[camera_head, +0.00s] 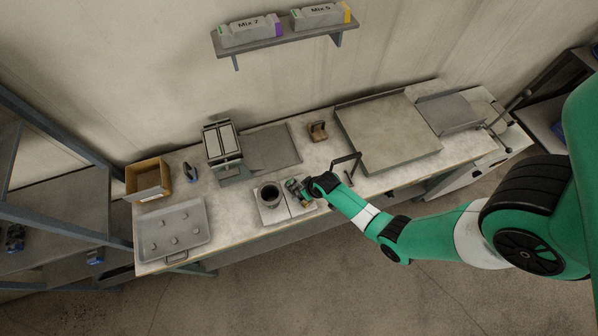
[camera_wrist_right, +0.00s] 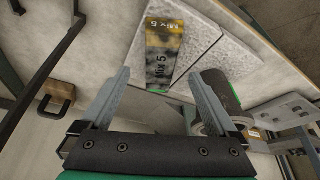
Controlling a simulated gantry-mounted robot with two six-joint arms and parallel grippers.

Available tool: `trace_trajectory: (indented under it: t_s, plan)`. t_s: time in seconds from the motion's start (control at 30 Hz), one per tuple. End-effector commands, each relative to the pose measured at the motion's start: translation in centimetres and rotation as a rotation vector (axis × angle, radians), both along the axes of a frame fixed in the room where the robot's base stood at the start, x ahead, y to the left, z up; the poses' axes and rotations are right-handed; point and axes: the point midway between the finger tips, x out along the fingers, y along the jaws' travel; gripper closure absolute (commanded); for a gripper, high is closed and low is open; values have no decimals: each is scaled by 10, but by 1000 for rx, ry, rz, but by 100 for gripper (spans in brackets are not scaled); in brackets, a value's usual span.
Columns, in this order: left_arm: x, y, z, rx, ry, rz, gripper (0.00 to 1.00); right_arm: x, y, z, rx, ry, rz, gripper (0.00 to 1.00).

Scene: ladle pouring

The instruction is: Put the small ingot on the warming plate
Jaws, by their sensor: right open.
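A small block labelled "Mix 5" (camera_wrist_right: 162,62), yellow at one end and mottled grey, lies on a pale slab (camera_wrist_right: 203,38) in the right wrist view. It appears to be the small ingot. Its near end is just ahead of and between the fingertips of my right gripper (camera_wrist_right: 157,82), which is open around empty space. In the head view my right gripper (camera_head: 297,191) is low over the right part of the pale slab (camera_head: 268,216), beside a dark cup (camera_head: 270,191). I cannot tell for certain which plate is the warming plate. My left gripper is out of view.
A tray (camera_head: 202,234) with several small lumps is at the left, near an open box (camera_head: 148,180). A grey plate (camera_head: 268,150) and a large raised plate (camera_head: 388,135) lie behind and to the right. A wall shelf (camera_head: 288,38) holds two labelled blocks. A dark handle (camera_head: 346,160) stands near my right wrist.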

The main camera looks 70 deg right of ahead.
Motion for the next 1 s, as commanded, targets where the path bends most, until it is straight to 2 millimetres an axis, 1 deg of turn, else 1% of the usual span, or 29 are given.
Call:
trace_trajectory:
  t_s: [0.03,0.1,0.17,0.23,0.3,0.53,0.67,0.7,0.77,0.8,0.87,0.9,0.97,1.0]
  plan:
    - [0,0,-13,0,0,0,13,4,-2,-12,0,-1,0,5]
    - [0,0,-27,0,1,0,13,10,-5,-24,0,-1,0,5]
    - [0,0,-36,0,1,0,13,15,-7,-33,0,-1,0,5]
    - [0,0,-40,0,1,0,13,17,-9,-40,1,2,0,5]
    - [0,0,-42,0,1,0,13,20,-10,-44,0,0,0,5]
    - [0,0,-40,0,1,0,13,20,-10,-42,0,0,0,5]
    - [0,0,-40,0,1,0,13,20,-10,-42,0,0,0,28]
    - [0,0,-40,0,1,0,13,20,-10,-42,0,0,0,36]
    - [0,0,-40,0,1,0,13,20,-10,-42,0,0,0,46]
    - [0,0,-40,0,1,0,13,20,-10,-42,0,0,0,54]
    - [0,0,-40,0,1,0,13,20,-10,-42,0,0,0,64]
    - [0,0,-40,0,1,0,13,20,-10,-42,0,0,0,72]
    - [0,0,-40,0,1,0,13,20,-10,-42,0,0,0,82]
    - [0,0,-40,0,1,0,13,20,-10,-42,0,0,0,90]
